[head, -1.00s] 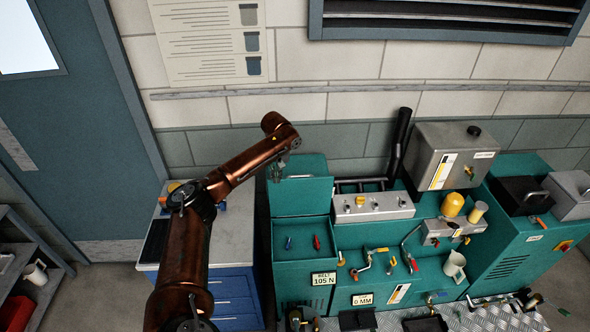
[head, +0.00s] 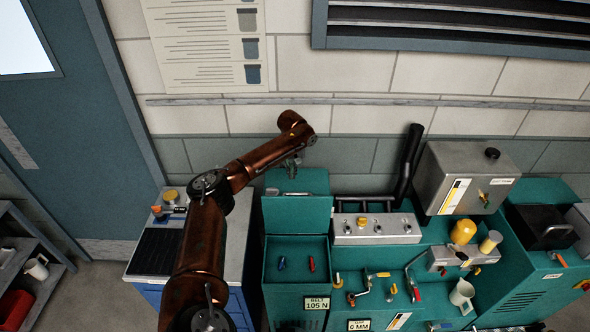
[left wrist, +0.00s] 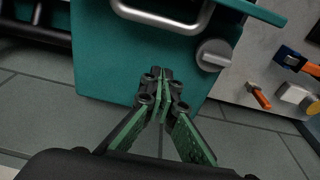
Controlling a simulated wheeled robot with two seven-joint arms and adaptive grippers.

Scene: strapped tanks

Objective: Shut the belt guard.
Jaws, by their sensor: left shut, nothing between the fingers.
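The belt guard (head: 297,213) is a teal lid standing raised at the back of an open teal bin at the left end of the machine. The bin holds a small blue and a small red item. A silver handle (left wrist: 165,18) and a grey round knob (left wrist: 213,55) show on the guard in the left wrist view. My left gripper (head: 291,170) is at the guard's top edge, on its wall side. In the left wrist view its fingertips (left wrist: 161,76) are together, empty, and point at the teal panel below the handle; contact cannot be told. My right gripper is out of view.
A steel tank (head: 465,178) is farther right. A blue drawer cabinet with a grey top (head: 236,240) stands left. The wall is close behind.

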